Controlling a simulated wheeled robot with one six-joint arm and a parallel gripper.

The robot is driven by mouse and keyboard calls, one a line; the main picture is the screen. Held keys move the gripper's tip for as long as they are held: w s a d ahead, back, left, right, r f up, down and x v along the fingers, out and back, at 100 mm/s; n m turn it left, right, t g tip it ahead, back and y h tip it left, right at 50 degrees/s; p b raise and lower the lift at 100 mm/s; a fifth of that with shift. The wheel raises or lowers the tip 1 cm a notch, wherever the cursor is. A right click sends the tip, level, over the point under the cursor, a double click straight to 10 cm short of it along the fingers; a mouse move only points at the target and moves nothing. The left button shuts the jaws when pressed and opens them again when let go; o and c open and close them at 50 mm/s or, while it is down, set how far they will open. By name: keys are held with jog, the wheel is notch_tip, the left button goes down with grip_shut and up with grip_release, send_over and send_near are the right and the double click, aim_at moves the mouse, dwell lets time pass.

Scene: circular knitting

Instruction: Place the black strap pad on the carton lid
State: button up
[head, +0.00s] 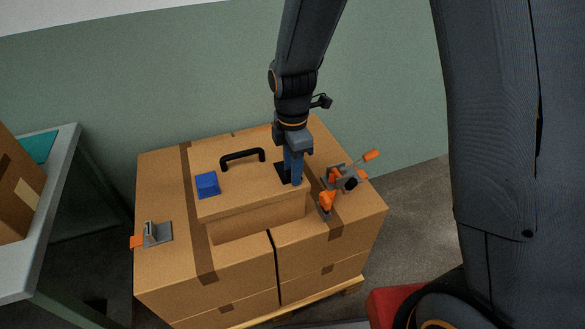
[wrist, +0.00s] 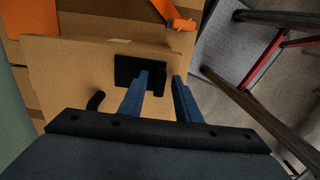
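The black strap pad (head: 281,172) looks flat on the carton lid (head: 235,205), near its right edge. In the wrist view the pad (wrist: 127,68) is a dark rectangle on the tan lid (wrist: 70,70). My gripper (head: 295,182) points down just right of the pad in the head view and hides part of it.
A black handle (head: 242,156) and a blue block (head: 207,185) sit on the lid. An orange-handled clamp (head: 345,180) stands close right of my gripper. A grey bracket (head: 157,233) is on the left carton. A grey table (head: 50,215) with a box is far left.

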notch_tip(320, 180, up, 12)
jog(key=b, duration=0.2)
jog(key=s+d+f+m, duration=0.2)
jog(key=s+d+m, duration=0.4)
jog(key=m, duration=0.4)
jog(key=s+d+f+m, duration=0.3)
jog(key=s+d+m, duration=0.3)
jog(key=m, duration=0.5)
jog(key=shift+s+d+f+t, duration=0.2)
jog(key=shift+s+d+t, duration=0.1)
jog(key=shift+d, duration=0.9)
